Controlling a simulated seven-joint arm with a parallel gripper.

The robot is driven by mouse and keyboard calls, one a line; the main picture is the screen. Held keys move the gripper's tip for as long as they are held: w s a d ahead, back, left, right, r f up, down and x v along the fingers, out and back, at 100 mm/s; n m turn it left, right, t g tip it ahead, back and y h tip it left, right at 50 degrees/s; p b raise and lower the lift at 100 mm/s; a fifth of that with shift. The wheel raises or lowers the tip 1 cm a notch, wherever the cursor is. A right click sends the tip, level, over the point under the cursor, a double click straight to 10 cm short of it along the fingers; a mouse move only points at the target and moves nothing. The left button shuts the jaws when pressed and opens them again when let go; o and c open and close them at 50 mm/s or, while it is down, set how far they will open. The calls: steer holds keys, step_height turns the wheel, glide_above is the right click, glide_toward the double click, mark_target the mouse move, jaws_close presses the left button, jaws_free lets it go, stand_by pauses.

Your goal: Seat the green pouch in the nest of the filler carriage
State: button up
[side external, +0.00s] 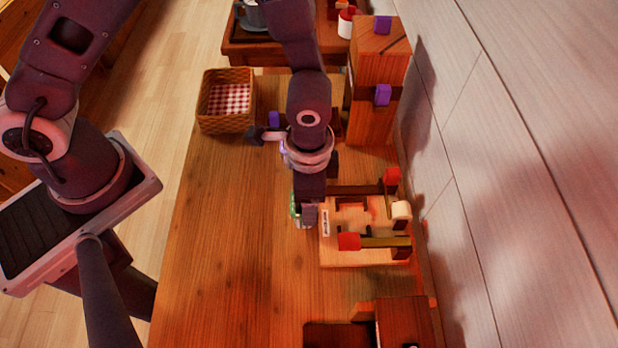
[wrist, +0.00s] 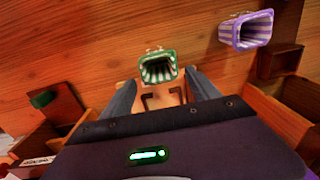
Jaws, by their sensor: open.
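The green-and-white striped pouch (wrist: 158,69) stands open-mouthed between the fingertips of my gripper (wrist: 162,84) in the wrist view. The fingers are spread, one on each side of it; contact cannot be made out. In the side view, a green sliver of the pouch (side external: 293,205) shows beside my gripper (side external: 306,218), which hides the rest. A pale wooden fixture (side external: 335,258) with red knobs, apparently the filler with its carriage, stands just right of my gripper. Its nest cannot be clearly made out.
A purple striped pouch (wrist: 246,31) stands to the right in the wrist view. A wicker basket (side external: 226,122) with checked cloth is at the back left. A tall wooden block (side external: 369,118) stands near the wall. A dark box (side external: 404,322) is at the front. The table's left front is clear.

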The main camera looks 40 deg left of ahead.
step_height(320, 180, up, 8)
steer(key=shift+r, duration=0.25)
steer(key=s+a+r+n+t, duration=0.2)
steer(key=a+r, duration=0.4)
steer(key=r, duration=0.3)
steer(key=s+a+r+n+t, duration=0.1)
steer(key=s+a+r+n, duration=0.1)
steer(key=a+r+n, duration=0.2)
steer(key=a+r, duration=0.3)
steer(key=r, duration=0.2)
steer(key=shift+s+a+t, duration=0.25)
steer(key=shift+a+t, duration=0.05)
steer(key=shift+t, duration=0.1)
steer(key=shift+o, duration=0.4)
steer(key=s+a+r+n+t, duration=0.1)
steer(key=s+a+r+n, duration=0.1)
steer(key=s, duration=0.4)
steer(key=shift+s+a+r+n+t, duration=0.3)
steer(key=shift+a+n, duration=0.2)
steer(key=shift+a, duration=0.1)
